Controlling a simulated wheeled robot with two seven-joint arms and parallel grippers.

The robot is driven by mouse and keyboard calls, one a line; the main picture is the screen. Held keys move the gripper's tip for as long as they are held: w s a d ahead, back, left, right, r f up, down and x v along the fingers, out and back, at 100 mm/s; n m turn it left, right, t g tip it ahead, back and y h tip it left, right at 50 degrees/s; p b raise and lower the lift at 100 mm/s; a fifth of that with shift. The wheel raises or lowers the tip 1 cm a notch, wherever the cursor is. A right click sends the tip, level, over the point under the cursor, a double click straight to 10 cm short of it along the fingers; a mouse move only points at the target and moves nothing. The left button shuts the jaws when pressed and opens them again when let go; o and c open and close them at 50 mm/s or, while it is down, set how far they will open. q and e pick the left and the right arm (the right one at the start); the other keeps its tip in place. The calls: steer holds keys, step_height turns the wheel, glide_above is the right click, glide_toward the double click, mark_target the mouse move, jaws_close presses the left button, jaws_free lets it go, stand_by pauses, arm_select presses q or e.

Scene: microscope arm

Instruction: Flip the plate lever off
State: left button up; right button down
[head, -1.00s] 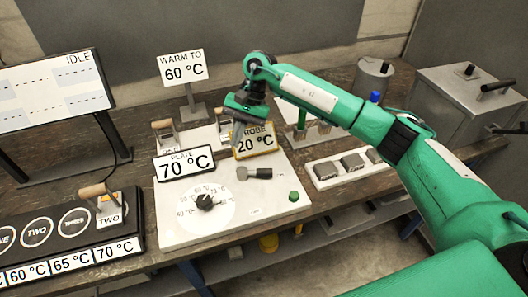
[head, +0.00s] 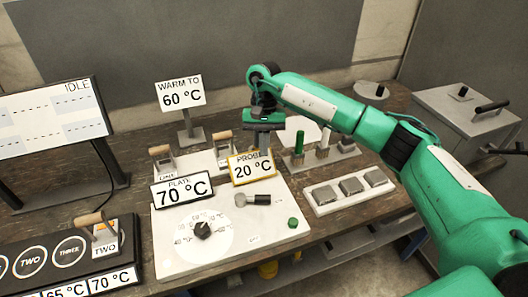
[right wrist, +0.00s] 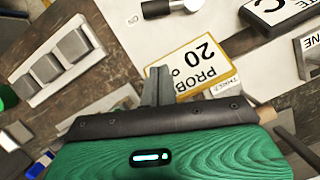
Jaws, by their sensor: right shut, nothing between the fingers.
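The white plate panel (head: 165,253) carries a lever (head: 262,199) with a black grip pointing right from a grey round pivot. Its black grip and metal shaft show at the top of the right wrist view (right wrist: 160,6). A sign reading PLATE 70 °C (head: 181,189) stands at the panel's back left. My right gripper (head: 264,146) is above and behind the yellow-framed PROBE 20 °C sign (head: 251,167), apart from the lever. In the right wrist view its fingers (right wrist: 157,76) are together and empty, in front of the PROBE sign. My left gripper is out of view.
Wooden-handled levers (head: 160,150) (head: 222,136) stand behind the signs. A black dial (head: 202,230) and green button (head: 293,222) are on the panel. Grey blocks on a tray (head: 316,209) and upright tubes (head: 299,142) are to the right. A WARM TO 60 °C sign (head: 180,94) stands behind.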

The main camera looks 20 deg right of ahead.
mark_target(255, 200)
steer(key=p+x, duration=0.3)
steer(key=x, duration=0.3)
steer(key=shift+s+a+f, duration=0.1)
steer(key=shift+s+f, duration=0.15)
steer(key=shift+f, duration=0.1)
steer(key=s+p, duration=0.1)
steer(key=s+f+p, duration=0.1)
steer(key=shift+s+a+f, duration=0.15)
steer(key=shift+s+a, duration=0.1)
steer(key=shift+a, duration=0.15)
steer(key=shift+s+a+f+p, duration=0.25)
steer(key=shift+s+f+p, duration=0.05)
steer(key=shift+s, duration=0.35)
